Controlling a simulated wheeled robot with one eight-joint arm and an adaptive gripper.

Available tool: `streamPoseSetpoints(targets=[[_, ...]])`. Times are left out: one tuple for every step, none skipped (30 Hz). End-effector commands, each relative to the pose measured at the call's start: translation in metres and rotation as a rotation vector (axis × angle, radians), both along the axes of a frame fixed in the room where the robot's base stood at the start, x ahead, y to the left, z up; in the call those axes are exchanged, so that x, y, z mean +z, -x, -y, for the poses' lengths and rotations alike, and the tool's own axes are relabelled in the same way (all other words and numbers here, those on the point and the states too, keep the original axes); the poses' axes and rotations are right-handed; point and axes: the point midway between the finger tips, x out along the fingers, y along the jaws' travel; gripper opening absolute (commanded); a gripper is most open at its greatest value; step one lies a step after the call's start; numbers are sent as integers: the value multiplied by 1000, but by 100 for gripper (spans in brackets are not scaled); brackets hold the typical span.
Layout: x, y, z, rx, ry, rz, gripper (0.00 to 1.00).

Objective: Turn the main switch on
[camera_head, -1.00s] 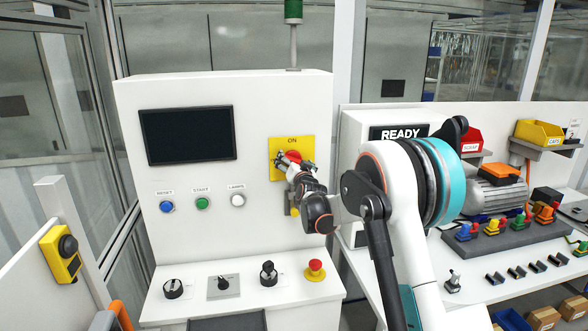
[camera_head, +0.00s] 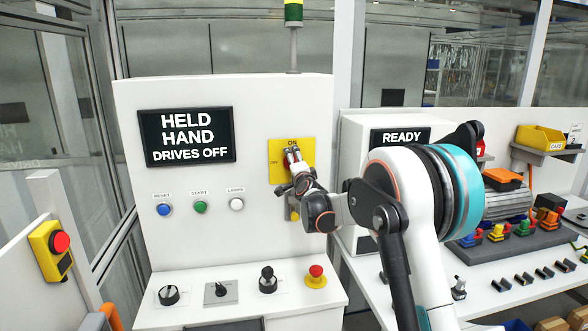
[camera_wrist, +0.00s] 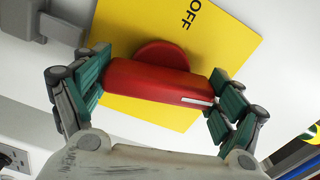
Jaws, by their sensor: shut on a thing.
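The main switch has a red handle (camera_wrist: 150,85) on a yellow plate (camera_head: 308,160). In the head view the plate is on the white cabinet's front, with "ON" at its top and "OFF" at its left. My gripper (camera_head: 292,157) covers most of the handle there. In the wrist view my gripper (camera_wrist: 160,92) has its green-padded fingers at both sides of the handle and is shut on it. The handle's white mark faces right, at a right angle to the "OFF" side (camera_wrist: 190,15), which fits the ON direction.
The screen (camera_head: 187,136) reads "HELD HAND DRIVES OFF". Buttons (camera_head: 200,207) and knobs (camera_head: 221,289) are below it, with a red mushroom button (camera_head: 316,272) at the right. A signal lamp (camera_head: 293,12) stands on top. A bench (camera_head: 480,285) with parts lies right of my arm.

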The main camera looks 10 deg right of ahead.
Motion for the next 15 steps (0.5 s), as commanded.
streamPoseSetpoints(targets=[[-1,0,0,0,-32,0,63],[-1,0,0,0,-50,0,63],[-1,0,0,0,-75,0,63],[-1,0,0,0,-91,0,63],[-1,0,0,0,-105,0,63],[-1,0,0,0,-125,0,63],[-1,0,0,0,-138,0,63],[-1,0,0,0,-149,0,63],[-1,0,0,0,-162,0,63],[-1,0,0,0,-172,0,63],[-1,0,0,0,-180,0,63],[-1,0,0,0,-190,0,63],[-1,0,0,0,-196,0,63],[-1,0,0,0,-201,0,63],[-1,0,0,0,-206,0,63]])
